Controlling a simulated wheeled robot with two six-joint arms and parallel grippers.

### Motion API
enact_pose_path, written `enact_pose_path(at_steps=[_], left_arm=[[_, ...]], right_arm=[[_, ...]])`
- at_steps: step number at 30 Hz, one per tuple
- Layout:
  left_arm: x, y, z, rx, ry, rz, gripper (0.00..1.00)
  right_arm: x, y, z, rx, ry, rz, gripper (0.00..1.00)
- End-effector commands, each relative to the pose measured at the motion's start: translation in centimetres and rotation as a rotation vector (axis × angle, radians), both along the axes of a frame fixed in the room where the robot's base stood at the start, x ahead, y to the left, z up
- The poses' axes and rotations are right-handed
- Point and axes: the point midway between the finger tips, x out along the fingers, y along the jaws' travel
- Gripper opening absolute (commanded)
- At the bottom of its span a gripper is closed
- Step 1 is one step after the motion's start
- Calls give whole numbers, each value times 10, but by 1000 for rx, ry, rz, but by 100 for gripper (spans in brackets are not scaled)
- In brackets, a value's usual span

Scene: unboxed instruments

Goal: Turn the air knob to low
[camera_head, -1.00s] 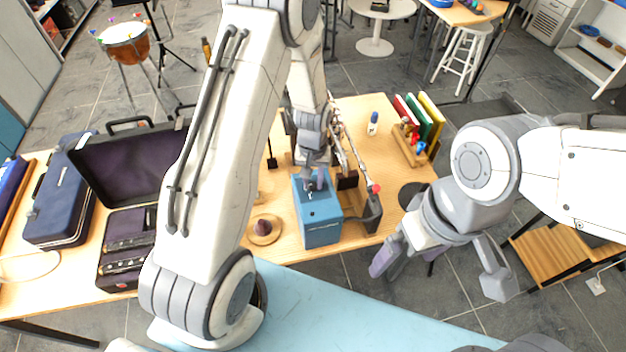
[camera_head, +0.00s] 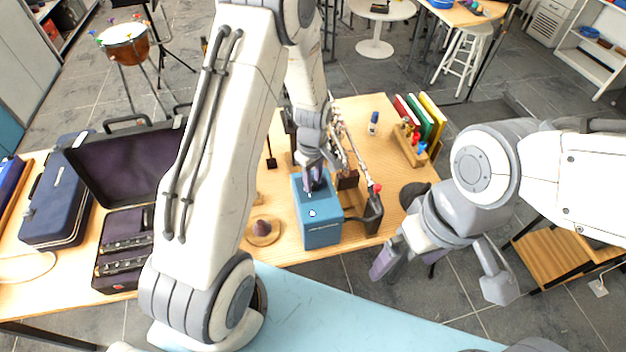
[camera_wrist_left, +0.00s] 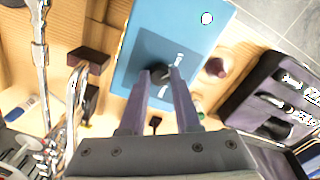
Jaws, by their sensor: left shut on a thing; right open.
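The blue box (camera_head: 320,232) stands on the wooden table near its front edge; its blue top also shows in the left wrist view (camera_wrist_left: 190,35). A dark round knob (camera_wrist_left: 160,72) sits on this top, with small white marks beside it. My left gripper (camera_head: 313,187) points down at the box top. Its fingers (camera_wrist_left: 160,80) are shut on the knob, one on each side. The knob is hidden by the gripper in the head view. Which way the knob points cannot be read. My right gripper (camera_head: 440,270) is open and empty, off the table's front right.
A wooden stand with a dark red piece (camera_head: 262,229) is left of the box. A silver instrument with dark supports (camera_head: 371,214) stands close on its right. An open dark case (camera_head: 125,240) lies farther left. A book rack (camera_head: 412,148) is at the back right.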

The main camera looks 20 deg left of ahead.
Motion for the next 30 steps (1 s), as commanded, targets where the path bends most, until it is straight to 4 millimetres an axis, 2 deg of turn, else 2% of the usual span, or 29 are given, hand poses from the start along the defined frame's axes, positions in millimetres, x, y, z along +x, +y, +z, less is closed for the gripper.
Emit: enact_pose_path(at_steps=[10, 26, 27, 29, 30], left_arm=[[0, -1, 0, 0, -1, 143, 0], [1, -1, 1, -1, -2, 171, 0], [1, -1, 1, -1, -2, 171, 35], [1, 0, 1, -1, -2, 171, 58], [1, 0, 1, -1, -2, 170, 61]], right_arm=[[0, 0, -2, 0, 0, 0, 100], [0, 0, -2, 0, 0, 0, 100], [0, 0, -2, 0, 0, 0, 100], [0, 0, -2, 0, 0, 0, 100], [0, 0, -2, 0, 0, 0, 100]])
